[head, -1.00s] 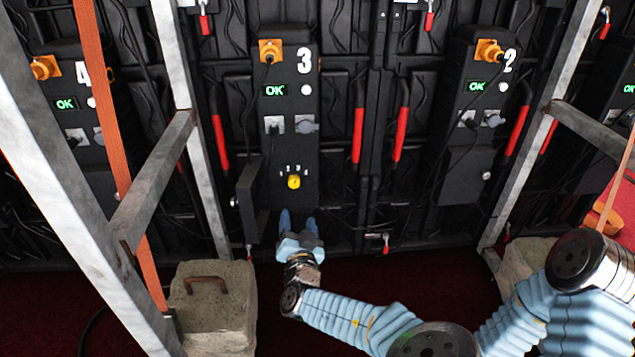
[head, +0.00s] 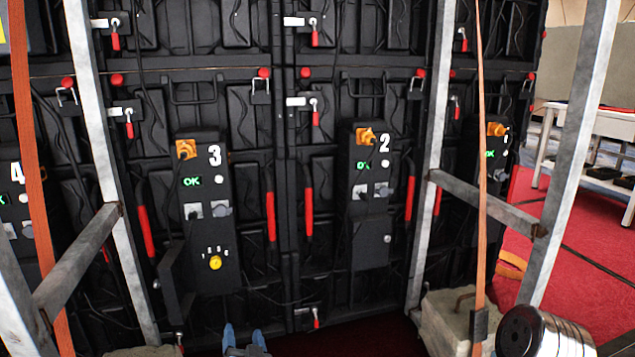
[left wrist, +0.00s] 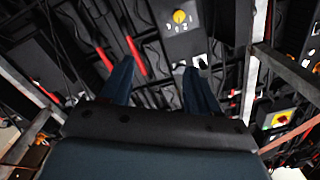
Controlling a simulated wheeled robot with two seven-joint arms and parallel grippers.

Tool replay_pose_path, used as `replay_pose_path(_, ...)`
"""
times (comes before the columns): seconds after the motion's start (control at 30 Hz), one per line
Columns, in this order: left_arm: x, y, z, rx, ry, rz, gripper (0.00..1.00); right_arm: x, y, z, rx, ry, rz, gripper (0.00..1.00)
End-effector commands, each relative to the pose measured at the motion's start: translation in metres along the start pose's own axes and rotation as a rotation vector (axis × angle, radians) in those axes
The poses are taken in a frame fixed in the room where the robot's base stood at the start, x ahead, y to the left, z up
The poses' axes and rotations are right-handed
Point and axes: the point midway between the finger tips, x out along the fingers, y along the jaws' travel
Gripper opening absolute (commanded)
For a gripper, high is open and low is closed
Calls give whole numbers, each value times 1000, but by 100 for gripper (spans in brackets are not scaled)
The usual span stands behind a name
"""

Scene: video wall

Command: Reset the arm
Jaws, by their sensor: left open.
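My left gripper (head: 243,341) shows at the bottom edge of the head view, with only its blue fingertips and a little of its body in frame. The fingers are apart with nothing between them. It is below the black box of panel 3 (head: 203,235), which has a yellow knob (head: 215,262) and a green OK display. In the left wrist view both blue fingers of the gripper (left wrist: 159,72) point up towards the panel wall, and the yellow knob (left wrist: 180,16) shows beyond their tips, clear of them. My right gripper is not in view.
Grey metal frame posts (head: 108,180) and orange straps (head: 482,160) stand before the wall. Panel 2 (head: 368,220) is to the right. A concrete block (head: 448,318) sits at the frame's foot. Red carpet (head: 575,250) and a white table (head: 600,125) are at far right.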

Motion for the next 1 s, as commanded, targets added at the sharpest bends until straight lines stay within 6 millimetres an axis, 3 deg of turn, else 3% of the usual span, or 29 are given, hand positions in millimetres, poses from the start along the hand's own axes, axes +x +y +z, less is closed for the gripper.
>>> replay_pose_path(0.37,-2,0,79,10,-216,25,61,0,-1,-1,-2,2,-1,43)
replay_pose_path(0.63,-32,6,186,-6,-537,89,61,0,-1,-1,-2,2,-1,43)
replay_pose_path(0.77,-78,18,258,-54,-802,165,61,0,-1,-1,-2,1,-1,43)
replay_pose_path(0.83,-119,33,295,-116,-988,241,61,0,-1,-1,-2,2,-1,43)
replay_pose_path(0.9,-158,51,314,-190,-1143,329,61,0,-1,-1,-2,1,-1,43)
replay_pose_path(1.0,-197,72,317,-291,-1285,445,61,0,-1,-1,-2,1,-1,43)
